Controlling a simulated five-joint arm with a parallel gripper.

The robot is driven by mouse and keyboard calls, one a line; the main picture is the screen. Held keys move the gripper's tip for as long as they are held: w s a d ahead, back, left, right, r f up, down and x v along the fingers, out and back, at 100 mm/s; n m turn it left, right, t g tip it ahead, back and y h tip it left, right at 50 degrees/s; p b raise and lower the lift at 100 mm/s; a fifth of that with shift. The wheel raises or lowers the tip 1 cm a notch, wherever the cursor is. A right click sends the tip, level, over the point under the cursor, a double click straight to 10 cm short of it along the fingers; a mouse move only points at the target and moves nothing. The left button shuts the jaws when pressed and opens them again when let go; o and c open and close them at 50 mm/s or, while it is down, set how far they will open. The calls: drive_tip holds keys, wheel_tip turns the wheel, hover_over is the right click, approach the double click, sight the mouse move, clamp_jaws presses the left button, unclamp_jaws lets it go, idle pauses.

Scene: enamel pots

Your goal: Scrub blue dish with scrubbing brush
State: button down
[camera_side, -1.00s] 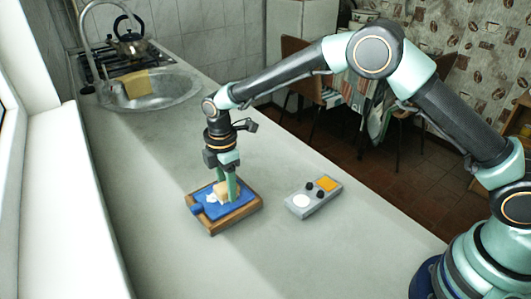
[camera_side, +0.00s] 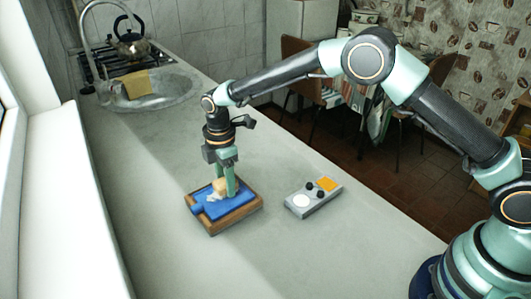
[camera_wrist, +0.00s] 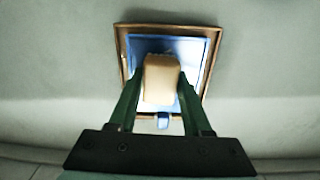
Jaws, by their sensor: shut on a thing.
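The blue dish (camera_side: 215,210) is shallow and lies in a brown wooden frame (camera_side: 237,220) on the counter; a short blue handle sticks out at its left corner. In the wrist view the dish (camera_wrist: 140,45) shows as a blue rim around a paler inside. My gripper (camera_side: 226,187) points down over the dish, shut on a tan block, the scrubbing brush (camera_wrist: 161,80). The brush is low over the dish; whether it touches is hard to tell. A white patch shows on the dish beside the brush. The brush and fingers hide part of the dish.
A sink (camera_side: 155,95) with a yellow cloth (camera_side: 136,83) and a kettle (camera_side: 131,43) stand at the far end. The counter between is clear.

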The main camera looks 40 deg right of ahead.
sight(213, 199)
drive_tip(key=d, duration=0.2)
drive_tip(key=shift+d, duration=0.3)
drive_tip(key=shift+s+a, duration=0.15)
drive_tip(key=shift+a, duration=3.15)
wheel_tip(213, 199, up, 2)
drive_tip(key=shift+r, duration=3.1)
